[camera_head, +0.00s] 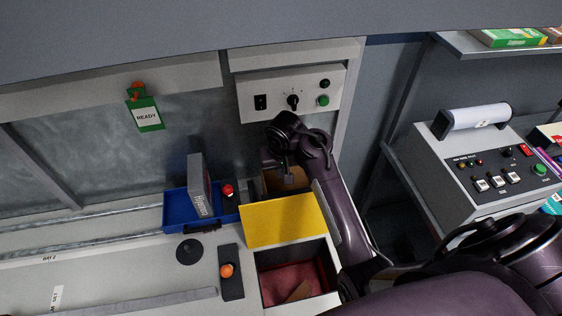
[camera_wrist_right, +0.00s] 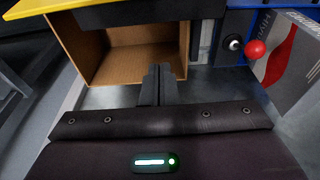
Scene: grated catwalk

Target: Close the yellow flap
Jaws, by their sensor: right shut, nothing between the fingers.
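The yellow flap (camera_head: 283,220) stands raised at the back edge of a white-rimmed bin (camera_head: 262,288). The bin is open, with a red inside and a brown piece in it. My right gripper (camera_head: 288,178) is behind the flap, on its far side, shut and empty. In the right wrist view its fingertips (camera_wrist_right: 155,84) are together in front of an open brown box (camera_wrist_right: 138,62). A strip of the yellow flap (camera_wrist_right: 30,9) shows at the top left there. I see no clear contact between fingers and flap. My left gripper is not in view.
A blue tray (camera_head: 176,211) holding an upright grey box (camera_head: 198,186) stands left of the flap, beside a red knob (camera_head: 228,190). An orange button (camera_head: 227,270) sits left of the bin. A switch panel (camera_head: 275,97) is behind; a control console (camera_head: 460,165) stands right.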

